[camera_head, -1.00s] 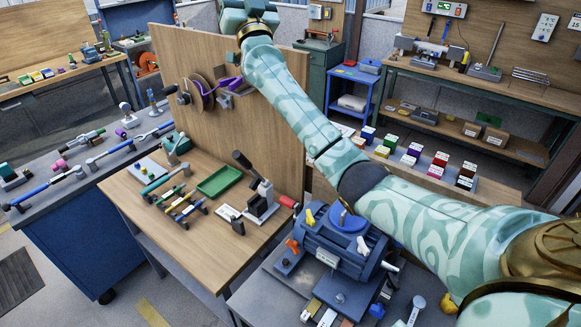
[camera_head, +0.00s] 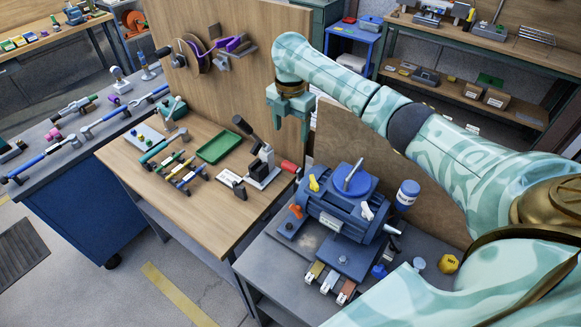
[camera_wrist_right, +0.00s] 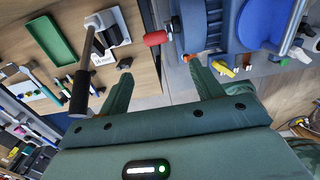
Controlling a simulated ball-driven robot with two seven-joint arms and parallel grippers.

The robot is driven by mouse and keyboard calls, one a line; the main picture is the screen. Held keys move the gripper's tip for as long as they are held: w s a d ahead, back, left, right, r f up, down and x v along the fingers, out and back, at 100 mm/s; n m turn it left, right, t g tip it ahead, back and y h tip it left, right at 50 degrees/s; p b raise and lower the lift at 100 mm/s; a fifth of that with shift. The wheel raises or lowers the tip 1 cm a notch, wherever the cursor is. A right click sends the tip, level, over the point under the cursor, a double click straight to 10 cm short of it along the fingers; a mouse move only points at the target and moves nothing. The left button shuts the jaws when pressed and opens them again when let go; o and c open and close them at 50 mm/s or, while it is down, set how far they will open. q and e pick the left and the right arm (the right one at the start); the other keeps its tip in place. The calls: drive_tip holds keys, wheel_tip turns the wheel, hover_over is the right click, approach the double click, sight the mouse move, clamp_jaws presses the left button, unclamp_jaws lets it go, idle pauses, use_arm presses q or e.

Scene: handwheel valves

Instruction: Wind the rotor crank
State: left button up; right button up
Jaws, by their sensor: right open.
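A blue motor-like machine (camera_head: 338,215) stands on the grey bench. A red handle (camera_head: 289,165) sticks out at its left side toward the wooden table, and looks like the crank grip; its arm is mostly hidden. In the right wrist view the red handle (camera_wrist_right: 157,38) lies just beyond the fingertips, beside the blue housing (camera_wrist_right: 205,25). My right gripper (camera_head: 290,120) is open and empty, pointing down above and behind the red handle, apart from it. Its two fingers also show in the wrist view (camera_wrist_right: 160,76). My left gripper is not in view.
A lever device with a black grip (camera_head: 262,165) stands left of the red handle. A green tray (camera_head: 219,147) and several tools lie on the wooden table (camera_head: 207,205). An upright wooden panel (camera_head: 240,90) with a wheel (camera_head: 192,52) stands behind. A white-and-blue bottle (camera_head: 407,193) stands beside the machine.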

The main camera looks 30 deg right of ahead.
sight(290, 167)
wheel_tip(290, 167, down, 16)
drive_tip(key=b, duration=0.6)
drive_tip(key=shift+w+a, duration=0.1)
drive_tip(key=c, duration=0.7)
